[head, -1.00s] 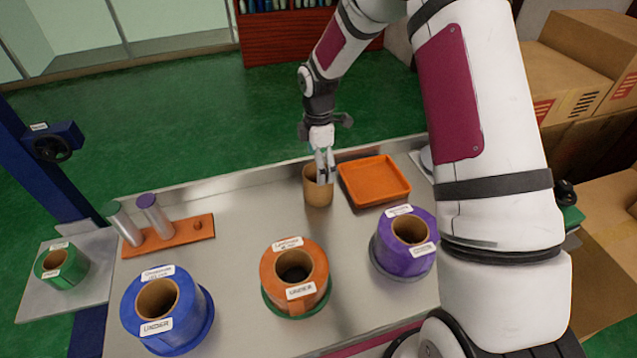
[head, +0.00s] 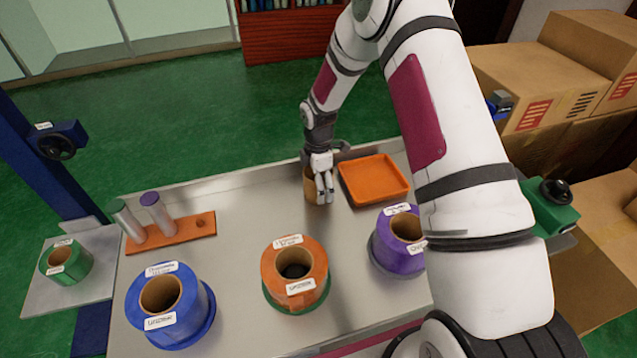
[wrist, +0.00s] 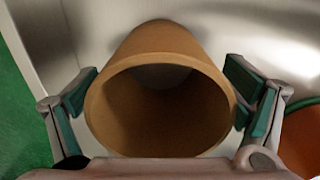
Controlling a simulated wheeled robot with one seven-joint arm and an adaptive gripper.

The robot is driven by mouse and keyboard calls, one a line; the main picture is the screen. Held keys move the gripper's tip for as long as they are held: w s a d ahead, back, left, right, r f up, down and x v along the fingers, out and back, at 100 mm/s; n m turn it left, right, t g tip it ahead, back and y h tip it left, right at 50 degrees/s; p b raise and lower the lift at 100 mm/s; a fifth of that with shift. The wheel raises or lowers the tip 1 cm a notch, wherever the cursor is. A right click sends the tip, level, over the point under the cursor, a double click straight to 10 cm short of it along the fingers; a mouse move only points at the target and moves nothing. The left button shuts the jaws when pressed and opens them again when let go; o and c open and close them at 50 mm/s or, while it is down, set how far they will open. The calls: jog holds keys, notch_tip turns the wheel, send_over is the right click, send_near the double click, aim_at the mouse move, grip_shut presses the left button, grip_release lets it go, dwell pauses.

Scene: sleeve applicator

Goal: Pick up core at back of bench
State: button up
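The core, a plain brown cardboard tube (head: 311,190), stands upright at the back of the metal bench (head: 240,235). My gripper (head: 325,196) is down at the core and partly hides it in the head view. In the wrist view my gripper (wrist: 161,72) is open, with one green-padded finger on each side of the core (wrist: 160,45). The core's round open end faces the camera between the fingers. The pads are close to its wall; slim gaps seem to show, and I cannot tell about contact.
An orange tray (head: 374,181) sits just right of the core. Blue (head: 187,318), orange (head: 268,270) and purple (head: 388,243) rolls stand along the front. An orange rack with two rods (head: 180,232) is at the left. A low ledge runs behind the core.

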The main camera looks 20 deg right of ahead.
jog(key=c, duration=1.1)
jog(key=shift+r, duration=0.15)
